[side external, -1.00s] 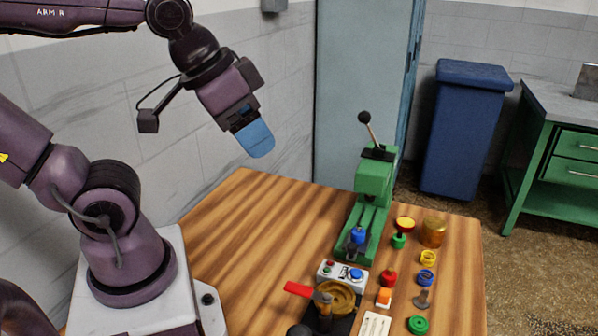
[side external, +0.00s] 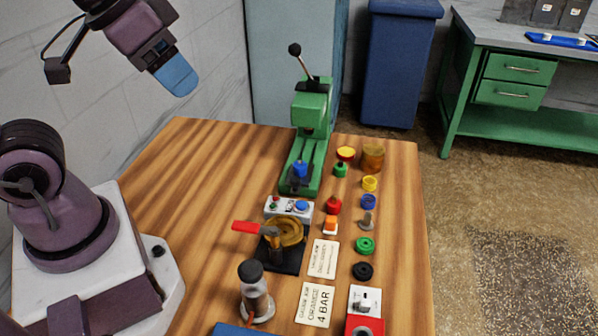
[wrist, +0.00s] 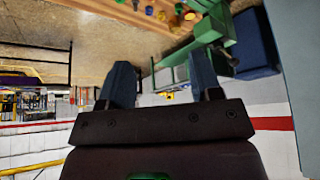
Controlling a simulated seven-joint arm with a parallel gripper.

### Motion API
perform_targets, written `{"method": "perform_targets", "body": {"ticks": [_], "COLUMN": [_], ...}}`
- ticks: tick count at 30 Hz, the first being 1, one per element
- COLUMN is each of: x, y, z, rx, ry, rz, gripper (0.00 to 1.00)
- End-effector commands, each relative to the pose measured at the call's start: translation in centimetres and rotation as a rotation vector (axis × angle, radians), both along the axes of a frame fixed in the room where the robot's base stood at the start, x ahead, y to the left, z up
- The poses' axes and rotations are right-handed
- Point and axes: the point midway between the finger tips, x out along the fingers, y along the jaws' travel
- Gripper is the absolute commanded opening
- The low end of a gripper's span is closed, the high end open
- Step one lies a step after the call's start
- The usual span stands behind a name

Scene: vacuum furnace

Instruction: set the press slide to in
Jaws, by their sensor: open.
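The green press (side external: 309,112) stands at the back of the wooden table, with a black-knobbed lever (side external: 302,61) rising from its top. Its slide (side external: 298,184) is a dark carriage on the green bed, with a blue piece (side external: 300,168) on it. The carriage sits toward the front of the bed, forward of the press head. My gripper (side external: 178,80) is up in the air to the left of the press, apart from everything. In the wrist view its two blue fingers (wrist: 162,82) are spread and empty. The press (wrist: 203,38) shows beyond them, upper right; its slide is unclear there.
A control box (side external: 289,208) and a brass bowl with a red handle (side external: 285,232) stand in front of the press. Several small coloured parts and an amber jar (side external: 372,157) are to its right. The table's left side (side external: 215,165) is clear.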

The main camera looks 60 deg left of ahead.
Motion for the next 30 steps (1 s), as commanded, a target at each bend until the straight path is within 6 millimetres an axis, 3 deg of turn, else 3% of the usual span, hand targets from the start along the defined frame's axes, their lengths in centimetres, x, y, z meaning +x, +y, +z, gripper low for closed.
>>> {"method": "perform_targets", "body": {"ticks": [12,14,19,23,30], "x": [0.0,0.0,0.7,2.8,8.6], "y": [0.0,0.0,0.2,0.5,1.3], "z": [0.0,0.0,-1.7,-3.6,-8.0], "rx": [0.0,0.0,-0.001,-0.002,-0.005], "ry": [0.0,0.001,0.092,0.215,0.402], "rz": [0.0,0.001,0.01,0.021,0.033], "gripper": [0.59,0.5,0.5,0.5,0.5]}}
